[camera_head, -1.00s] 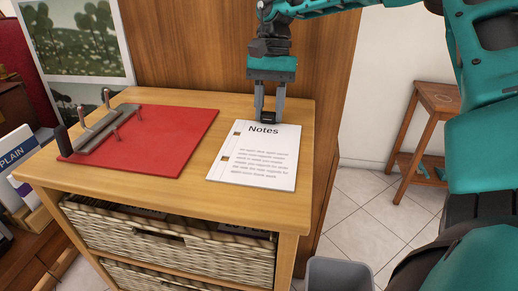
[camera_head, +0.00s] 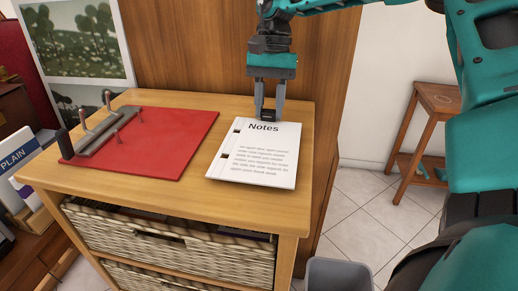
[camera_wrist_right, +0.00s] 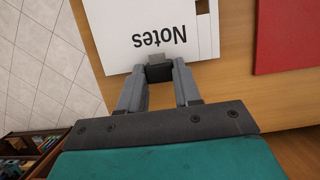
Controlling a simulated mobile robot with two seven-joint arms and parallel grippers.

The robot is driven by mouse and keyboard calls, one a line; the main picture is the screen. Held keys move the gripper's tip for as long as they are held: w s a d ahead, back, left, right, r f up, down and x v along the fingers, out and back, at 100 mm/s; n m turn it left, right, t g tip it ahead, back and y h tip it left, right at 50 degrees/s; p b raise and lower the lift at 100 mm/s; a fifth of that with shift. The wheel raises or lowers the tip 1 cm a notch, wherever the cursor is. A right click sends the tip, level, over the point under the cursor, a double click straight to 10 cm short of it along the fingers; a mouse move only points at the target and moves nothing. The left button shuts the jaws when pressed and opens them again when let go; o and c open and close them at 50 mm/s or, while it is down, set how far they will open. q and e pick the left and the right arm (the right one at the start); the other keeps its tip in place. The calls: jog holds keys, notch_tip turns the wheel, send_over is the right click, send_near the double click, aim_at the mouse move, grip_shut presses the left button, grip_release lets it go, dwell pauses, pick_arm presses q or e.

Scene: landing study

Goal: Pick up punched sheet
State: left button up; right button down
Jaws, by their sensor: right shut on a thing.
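The punched sheet (camera_head: 262,160) is white, headed "Notes", with two square holes near its left edge. It is at the right part of the wooden cabinet top, and its far edge looks slightly raised. In the right wrist view the sheet (camera_wrist_right: 140,30) reaches to the fingertips (camera_wrist_right: 160,72), where a small dark block shows between the fingers. My left gripper is not in view.
A red board (camera_head: 170,150) with a grey metal bar and upright pegs (camera_head: 100,130) lies on the left of the cabinet top (camera_head: 120,190). Woven baskets (camera_head: 170,245) are below. A grey bin (camera_head: 338,275) and a wooden stool (camera_head: 435,100) stand to the right.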

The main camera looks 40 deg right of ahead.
jog(key=shift+r+p, duration=1.35)
jog(key=shift+r, duration=1.1)
